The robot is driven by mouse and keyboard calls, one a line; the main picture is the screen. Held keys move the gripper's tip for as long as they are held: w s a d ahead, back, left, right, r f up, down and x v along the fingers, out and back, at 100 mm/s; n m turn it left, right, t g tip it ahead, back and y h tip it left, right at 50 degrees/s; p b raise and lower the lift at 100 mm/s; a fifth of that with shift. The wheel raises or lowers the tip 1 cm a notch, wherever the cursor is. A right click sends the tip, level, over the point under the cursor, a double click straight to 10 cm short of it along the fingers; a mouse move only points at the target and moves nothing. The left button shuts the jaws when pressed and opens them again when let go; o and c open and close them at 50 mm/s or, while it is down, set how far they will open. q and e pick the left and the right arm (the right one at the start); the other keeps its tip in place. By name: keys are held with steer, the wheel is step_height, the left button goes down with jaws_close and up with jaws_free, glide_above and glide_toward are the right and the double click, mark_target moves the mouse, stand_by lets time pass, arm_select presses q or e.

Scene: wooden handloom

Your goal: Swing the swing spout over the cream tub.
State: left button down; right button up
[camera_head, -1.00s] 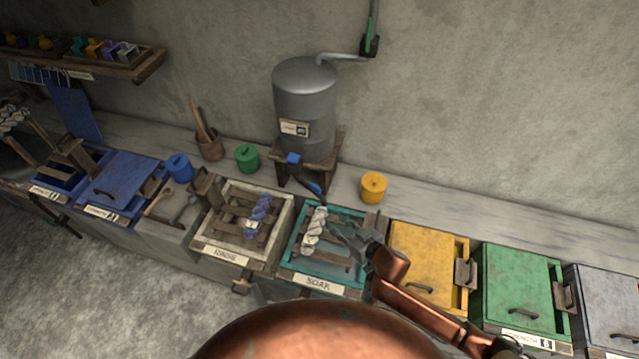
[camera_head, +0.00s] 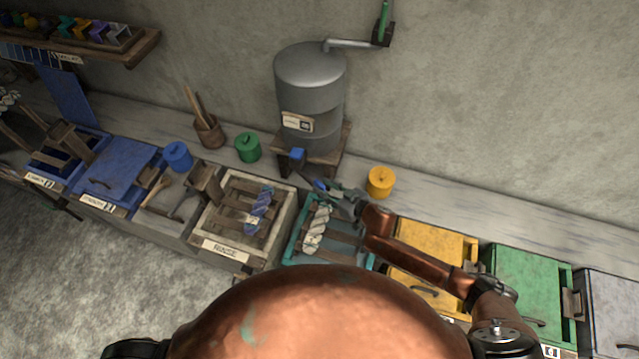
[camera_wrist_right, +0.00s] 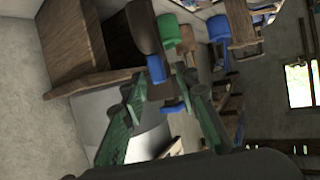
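The swing spout (camera_head: 319,185) has a blue end and juts out low in front of the grey tank, toward the teal tub (camera_head: 290,243). The cream tub (camera_head: 286,226) stands left of the teal one, with a blue-violet skein inside. My right gripper (camera_head: 335,190) is open at the spout's end, above the back of the teal tub. In the right wrist view the blue spout end (camera_wrist_right: 172,107) shows between the spread green fingers (camera_wrist_right: 158,82); contact cannot be told. My left gripper is out of view.
The grey tank (camera_head: 311,90) stands on a wooden stand with a blue tap (camera_head: 297,154). A yellow pot (camera_head: 380,181) is close right of my gripper. A green pot (camera_head: 248,147) stands left of the tank. A pale skein (camera_head: 317,230) lies in the teal tub.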

mark_target(314, 184)
steer(key=shift+x, duration=0.75)
steer(key=shift+w+a+f, duration=0.15)
steer(key=shift+w+f, duration=0.05)
steer(key=shift+w, duration=0.15)
steer(key=shift+w+a, duration=0.1)
steer(key=shift+a, duration=0.1)
jaws_close()
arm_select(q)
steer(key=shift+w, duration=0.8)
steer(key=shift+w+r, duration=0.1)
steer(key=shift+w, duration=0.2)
